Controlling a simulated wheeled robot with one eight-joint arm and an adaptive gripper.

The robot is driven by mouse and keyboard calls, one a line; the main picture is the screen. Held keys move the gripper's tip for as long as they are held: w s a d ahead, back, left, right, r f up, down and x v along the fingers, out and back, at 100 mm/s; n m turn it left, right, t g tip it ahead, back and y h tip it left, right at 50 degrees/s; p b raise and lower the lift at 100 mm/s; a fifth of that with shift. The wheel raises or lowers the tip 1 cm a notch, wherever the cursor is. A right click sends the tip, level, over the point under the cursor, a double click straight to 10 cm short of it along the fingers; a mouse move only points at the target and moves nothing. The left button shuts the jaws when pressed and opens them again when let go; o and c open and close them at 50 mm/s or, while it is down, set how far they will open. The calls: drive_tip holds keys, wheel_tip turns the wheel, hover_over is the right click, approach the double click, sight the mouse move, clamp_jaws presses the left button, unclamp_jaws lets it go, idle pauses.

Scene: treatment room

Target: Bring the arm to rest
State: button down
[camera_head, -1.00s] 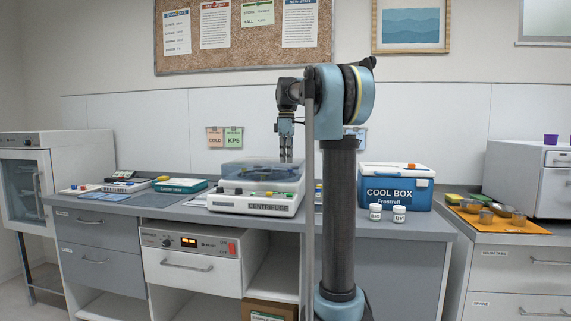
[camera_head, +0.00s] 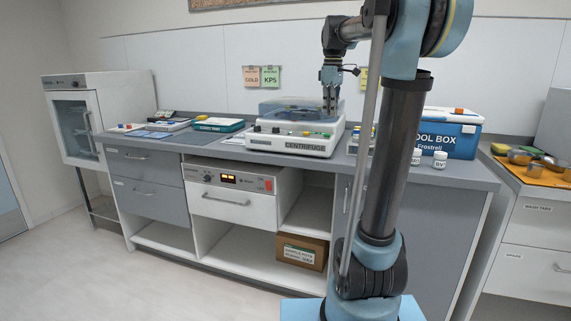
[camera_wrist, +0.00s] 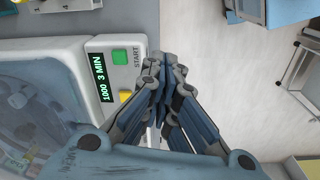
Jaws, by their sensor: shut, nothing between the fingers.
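My gripper (camera_head: 331,104) hangs fingers-down at the centrifuge (camera_head: 292,137) in the head view. In the wrist view the gripper (camera_wrist: 165,85) has its fingers together with nothing between them. It is above the right edge of the centrifuge, beside its control panel (camera_wrist: 118,75), which has a green START button, a yellow button and a display reading "1000 3 MIN". The centrifuge's clear lid (camera_head: 290,106) looks lowered. I cannot tell whether the fingers touch the centrifuge.
The blue cool box (camera_head: 452,133) and white jars (camera_head: 440,159) stand to the right, partly behind my arm. A teal-edged tray (camera_head: 218,125) lies left of the centrifuge on the grey counter. Open floor (camera_head: 190,285) lies in front of the cabinets.

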drive_tip(key=s+d+f+m+t, duration=0.1)
drive_tip(key=s+f+m, duration=1)
drive_tip(key=s+f, duration=2)
drive_tip(key=shift+s+d+f+t, duration=0.3)
drive_tip(key=shift+d+f+t, duration=0.1)
drive_tip(key=shift+f, duration=0.55)
drive_tip(key=shift+w+f, duration=0.2)
drive_tip(key=shift+w, duration=0.2)
idle(3.5)
